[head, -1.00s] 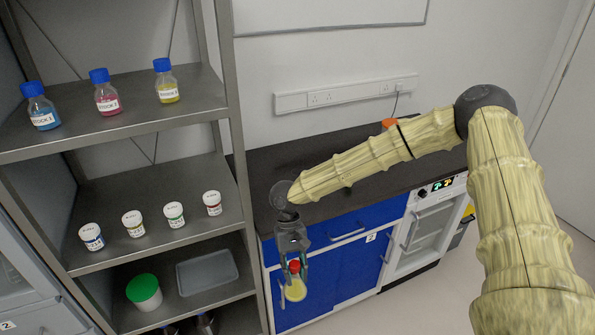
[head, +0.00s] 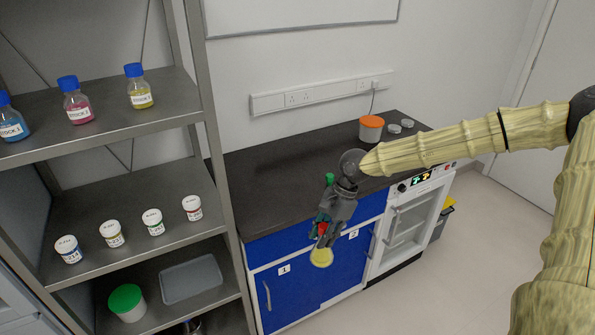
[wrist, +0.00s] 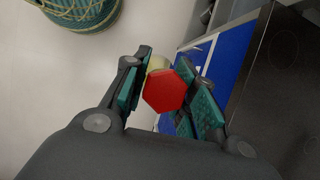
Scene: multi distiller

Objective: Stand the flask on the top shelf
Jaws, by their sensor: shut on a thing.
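My gripper (head: 325,232) hangs in front of the blue cabinet, below bench height and right of the shelf rack. It is shut on a flask (head: 321,257) with a yellow body and a red stopper; the body hangs below the fingers. In the wrist view the red stopper (wrist: 163,92) sits between the teal finger pads (wrist: 160,100), with a bit of yellow flask showing behind it. The top shelf (head: 172,108) in view is at the left, well apart from the gripper.
Blue (head: 12,122), pink (head: 78,105) and yellow (head: 139,90) stock bottles stand on that shelf, with free room right of the yellow one. Several small jars (head: 111,234) stand on the shelf below. A rack post (head: 215,150) bounds the right side. An orange-lidded tub (head: 371,128) stands on the bench.

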